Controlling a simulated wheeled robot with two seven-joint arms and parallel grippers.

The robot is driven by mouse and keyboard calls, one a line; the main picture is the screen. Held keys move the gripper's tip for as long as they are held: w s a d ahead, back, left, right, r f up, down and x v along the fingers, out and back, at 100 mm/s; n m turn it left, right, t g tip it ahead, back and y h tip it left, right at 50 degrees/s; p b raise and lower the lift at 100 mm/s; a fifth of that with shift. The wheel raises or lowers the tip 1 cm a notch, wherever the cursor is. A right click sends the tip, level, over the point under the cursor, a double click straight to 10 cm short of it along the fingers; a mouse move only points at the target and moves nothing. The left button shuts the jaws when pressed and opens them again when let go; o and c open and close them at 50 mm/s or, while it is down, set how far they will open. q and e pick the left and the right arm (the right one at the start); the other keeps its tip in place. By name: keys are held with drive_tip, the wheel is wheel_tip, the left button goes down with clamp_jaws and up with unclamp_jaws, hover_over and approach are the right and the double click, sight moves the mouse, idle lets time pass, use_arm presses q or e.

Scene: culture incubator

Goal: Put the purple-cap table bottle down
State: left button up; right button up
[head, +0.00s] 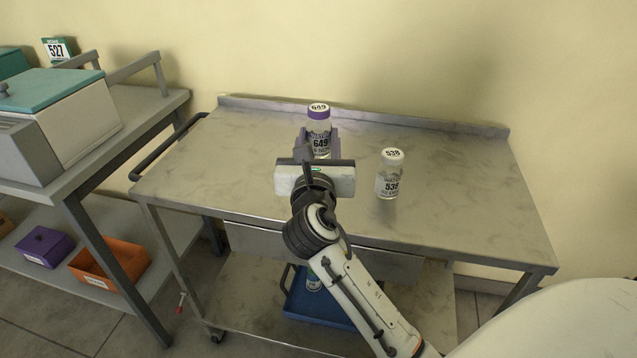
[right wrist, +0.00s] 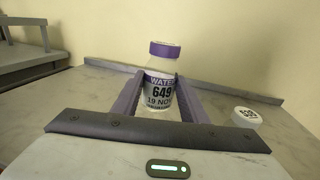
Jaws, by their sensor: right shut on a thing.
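The purple-cap bottle (head: 319,122), labelled 649, is upright over the back middle of the metal table (head: 240,150). My right gripper (head: 320,140) is shut on it, with a finger on each side. In the right wrist view the bottle (right wrist: 161,88) stands between the two purple-grey fingers (right wrist: 160,98), its label facing the camera. Its base is hidden behind the gripper, so I cannot tell whether it touches the table top. My left gripper is not in view.
A white-cap bottle (head: 389,175), labelled 538, stands to the right of my gripper; its cap (right wrist: 246,117) shows in the right wrist view. The table has a raised back edge (head: 420,121). A blue tray (head: 320,312) is on the lower shelf.

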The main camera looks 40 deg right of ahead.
wheel_tip(320, 180, down, 3)
drive_tip(key=shift+r, duration=0.2)
wheel_tip(320, 180, down, 5)
drive_tip(key=shift+f+b, duration=0.1)
drive_tip(key=shift+b, duration=1.1)
drive_tip(key=o, duration=1.1)
drive_tip(key=shift+f, duration=0.1)
